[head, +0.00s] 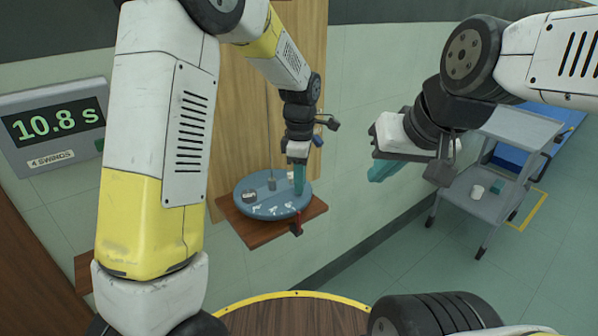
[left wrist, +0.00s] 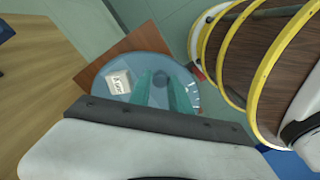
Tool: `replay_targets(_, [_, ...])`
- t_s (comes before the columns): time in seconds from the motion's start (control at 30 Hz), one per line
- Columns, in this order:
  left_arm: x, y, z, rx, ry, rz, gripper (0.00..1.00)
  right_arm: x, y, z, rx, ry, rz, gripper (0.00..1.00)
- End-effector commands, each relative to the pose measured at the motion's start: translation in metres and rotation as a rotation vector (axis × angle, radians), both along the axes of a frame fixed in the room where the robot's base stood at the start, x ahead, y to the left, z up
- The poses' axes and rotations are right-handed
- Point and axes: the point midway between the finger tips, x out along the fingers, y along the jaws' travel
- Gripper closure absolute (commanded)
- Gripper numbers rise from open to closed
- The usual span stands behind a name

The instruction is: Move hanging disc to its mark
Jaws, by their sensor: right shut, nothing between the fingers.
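The blue-grey disc (head: 285,207) hangs on a thin rod (head: 268,130) over a wooden shelf (head: 250,232). White marks (head: 268,209) lie on its front part, and a red marker (head: 296,224) is at the shelf's front right. My left gripper (head: 299,182) points down at the disc's right part; whether it touches is unclear. In the left wrist view its teal fingers (left wrist: 162,88) stand apart over the disc (left wrist: 145,62), with no object clearly held. A white labelled block (left wrist: 117,82) lies beside them. My right gripper (head: 384,171) is shut and empty, away from the disc.
A wooden panel (head: 235,110) is behind. A timer (head: 55,125) reads 10.8 s. A grey cart (head: 470,205) stands right. A yellow-rimmed round table (head: 290,318) is in front.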

Motion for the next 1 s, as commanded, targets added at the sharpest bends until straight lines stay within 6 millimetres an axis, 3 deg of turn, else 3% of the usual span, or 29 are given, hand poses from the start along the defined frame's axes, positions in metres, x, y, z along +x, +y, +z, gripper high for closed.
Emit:
replay_targets(0.1, [0.0,0.0,0.001,0.0,-0.001,-0.001,0.57,0.0,0.0,0.0,0.0,0.0,0.0,1.0])
replay_targets(0.47, [0.0,0.0,0.005,-0.001,-0.002,-0.001,0.57,0.0,0.0,0.0,0.0,0.0,0.0,1.0])
replay_targets(0.8, [0.001,0.0,0.06,-0.002,-0.004,-0.001,0.57,0.0,0.0,0.0,0.0,0.0,0.0,1.0])
replay_targets(1.0, [0.0,0.0,0.077,-0.001,-0.001,-0.001,0.57,0.0,0.0,0.0,0.0,0.0,0.0,1.0])
